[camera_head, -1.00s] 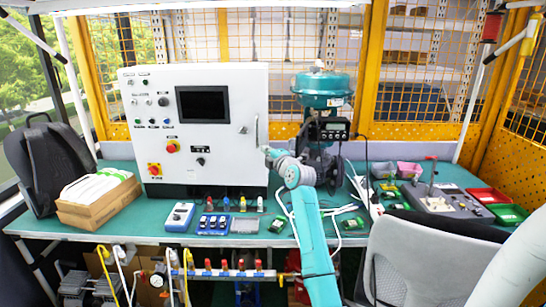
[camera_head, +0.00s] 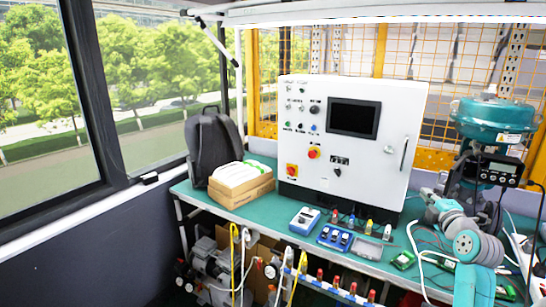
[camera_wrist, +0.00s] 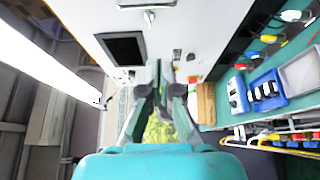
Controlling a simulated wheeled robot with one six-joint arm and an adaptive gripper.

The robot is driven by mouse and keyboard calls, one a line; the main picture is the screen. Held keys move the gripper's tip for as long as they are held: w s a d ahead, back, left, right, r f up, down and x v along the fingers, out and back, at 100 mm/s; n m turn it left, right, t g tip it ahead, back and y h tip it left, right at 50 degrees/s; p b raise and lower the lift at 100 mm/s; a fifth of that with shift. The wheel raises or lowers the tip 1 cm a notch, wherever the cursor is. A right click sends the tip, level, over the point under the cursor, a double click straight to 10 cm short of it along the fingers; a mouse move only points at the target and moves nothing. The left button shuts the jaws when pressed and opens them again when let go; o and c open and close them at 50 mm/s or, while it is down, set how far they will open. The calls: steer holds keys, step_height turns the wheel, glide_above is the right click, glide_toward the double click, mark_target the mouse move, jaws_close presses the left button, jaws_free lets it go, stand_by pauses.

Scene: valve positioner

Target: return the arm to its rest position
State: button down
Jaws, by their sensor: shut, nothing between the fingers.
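My gripper is in the wrist view (camera_wrist: 161,88), its two dark fingers pointing up the picture, shut with nothing held. In the head view my arm comes up from the lower right, bent in front of the valve assembly. Its far end is near the cabinet's lower right corner; the fingers are too small to make out there. The valve assembly has a teal actuator (camera_head: 497,121) on top and a positioner with a small display (camera_head: 500,171) below. My arm hides part of its base.
A white control cabinet (camera_head: 347,140) stands on the green bench, also large in the wrist view (camera_wrist: 190,30). A blue-and-white box (camera_head: 305,221), a blue switch block (camera_head: 334,238) and a grey tray (camera_head: 366,247) lie before it. A cardboard box (camera_head: 240,191) and backpack (camera_head: 213,148) are left.

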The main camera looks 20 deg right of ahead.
steer(key=s+a+f+m, duration=0.2)
steer(key=a+f+m, duration=0.2)
steer(key=a+f, duration=1.2)
steer(key=s+a+f+m+g+y, duration=0.1)
steer(key=s+a+f+m, duration=0.1)
steer(key=s+a+f, duration=0.5)
steer(key=s+a+f+m+y, duration=0.1)
steer(key=s+a+f+m, duration=0.15)
steer(key=a+f, duration=0.45)
steer(key=s+a+m+y, duration=0.2)
steer(key=s+a+y, duration=0.1)
steer(key=s+a, duration=1.2)
steer(key=s+a+r+m+y, duration=0.1)
steer(key=s+a+r, duration=0.1)
steer(key=s, duration=0.6)
steer(key=s+a+r+m+y, duration=0.1)
steer(key=s+a+r, duration=0.1)
steer(key=s, duration=0.6)
steer(key=shift+a+r+y, duration=0.4)
steer(key=shift+r, duration=0.4)
